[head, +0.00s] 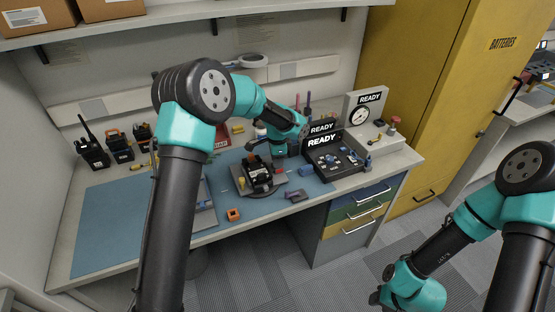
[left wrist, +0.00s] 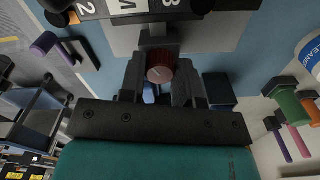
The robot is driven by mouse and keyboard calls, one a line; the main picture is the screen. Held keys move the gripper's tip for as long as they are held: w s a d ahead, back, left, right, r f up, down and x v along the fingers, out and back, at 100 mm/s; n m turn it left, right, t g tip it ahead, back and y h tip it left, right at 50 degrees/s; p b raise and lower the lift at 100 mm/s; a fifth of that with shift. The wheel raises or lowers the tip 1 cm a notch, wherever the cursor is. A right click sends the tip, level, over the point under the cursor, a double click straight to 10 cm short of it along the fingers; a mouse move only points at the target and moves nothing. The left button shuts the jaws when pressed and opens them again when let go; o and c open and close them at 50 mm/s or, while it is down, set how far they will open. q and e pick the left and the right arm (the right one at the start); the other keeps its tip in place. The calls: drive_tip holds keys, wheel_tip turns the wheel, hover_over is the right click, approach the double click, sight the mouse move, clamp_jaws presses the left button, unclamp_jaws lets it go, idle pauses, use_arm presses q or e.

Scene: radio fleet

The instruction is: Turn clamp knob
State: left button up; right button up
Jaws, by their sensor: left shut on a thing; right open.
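The clamp knob (left wrist: 160,68) is a round, ribbed, reddish-brown knob with a pale mark on its face. In the left wrist view it sits between the two fingers of my left gripper (left wrist: 158,75), which is shut on it. In the head view my left gripper (head: 279,155) is low over the fixture, and its fingers are partly hidden. A black radio (head: 258,173) sits in the grey clamp fixture (head: 270,188) on the blue mat. My right arm hangs at the lower right of the head view, away from the bench, with its fingers out of view.
Several radios (head: 93,150) stand at the bench's back left. READY boxes (head: 322,141) and a gauge unit (head: 361,113) stand to the right. An orange part (head: 234,214) and a dark blue part (head: 297,196) lie near the front edge. The mat's left (head: 110,215) is clear.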

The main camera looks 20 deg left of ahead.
use_arm(q)
drive_tip(key=m, duration=0.4)
drive_tip(key=shift+m, duration=0.4)
drive_tip(key=m, duration=0.9)
drive_tip(key=shift+m, duration=2.3)
drive_tip(key=o, duration=0.9)
drive_tip(key=shift+r, duration=0.1)
wheel_tip(320, 180, up, 17)
drive_tip(key=shift+r, duration=0.15)
